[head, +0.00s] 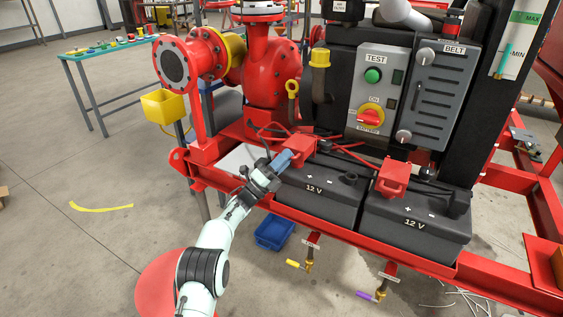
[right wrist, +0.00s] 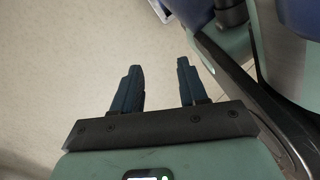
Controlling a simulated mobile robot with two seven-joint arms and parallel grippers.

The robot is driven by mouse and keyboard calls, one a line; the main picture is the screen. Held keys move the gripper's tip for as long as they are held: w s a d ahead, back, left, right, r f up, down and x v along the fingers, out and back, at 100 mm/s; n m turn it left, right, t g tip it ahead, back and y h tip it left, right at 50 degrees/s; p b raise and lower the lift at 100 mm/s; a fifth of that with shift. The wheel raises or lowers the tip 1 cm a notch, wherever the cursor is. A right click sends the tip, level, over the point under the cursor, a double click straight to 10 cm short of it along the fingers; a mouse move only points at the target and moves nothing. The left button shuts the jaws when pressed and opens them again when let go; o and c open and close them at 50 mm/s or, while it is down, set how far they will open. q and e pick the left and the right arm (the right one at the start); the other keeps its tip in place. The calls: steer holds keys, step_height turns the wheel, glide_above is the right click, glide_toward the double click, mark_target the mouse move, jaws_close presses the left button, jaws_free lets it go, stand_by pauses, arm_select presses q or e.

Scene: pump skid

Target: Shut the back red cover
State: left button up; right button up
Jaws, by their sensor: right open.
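Two red covers sit on top of two black 12 V batteries. The farther red cover (head: 299,149) is on the left battery (head: 318,192), and the nearer red cover (head: 393,178) is on the right battery (head: 418,219). My left gripper (head: 284,158) is at the left side of the farther cover, its fingertips at or very near it. Its fingers overlap in the head view, so I cannot tell the gap between them or whether they touch. My right gripper (right wrist: 158,85) is open and empty above bare floor in the right wrist view.
The red skid frame (head: 350,238) runs in front of the batteries. A red pump (head: 270,70) and a grey TEST panel (head: 378,92) stand behind. Red cables lie around the covers. A blue bin (head: 275,232) is below the frame. The floor at left is mostly clear.

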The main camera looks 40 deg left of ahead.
arm_select(q)
steer(key=shift+a+f, duration=0.1)
steer(key=shift+f, duration=0.35)
steer(key=p+v, duration=0.2)
steer(key=v, duration=1.1)
steer(key=shift+s+r+p, duration=0.15)
steer(key=shift+r+p, duration=0.15)
arm_select(e)
steer(key=shift+t, duration=0.9)
steer(key=w+r, duration=0.1)
steer(key=w, duration=0.2)
steer(key=w+r, duration=0.1)
steer(key=w, duration=0.1)
steer(key=shift+a+r, duration=0.3)
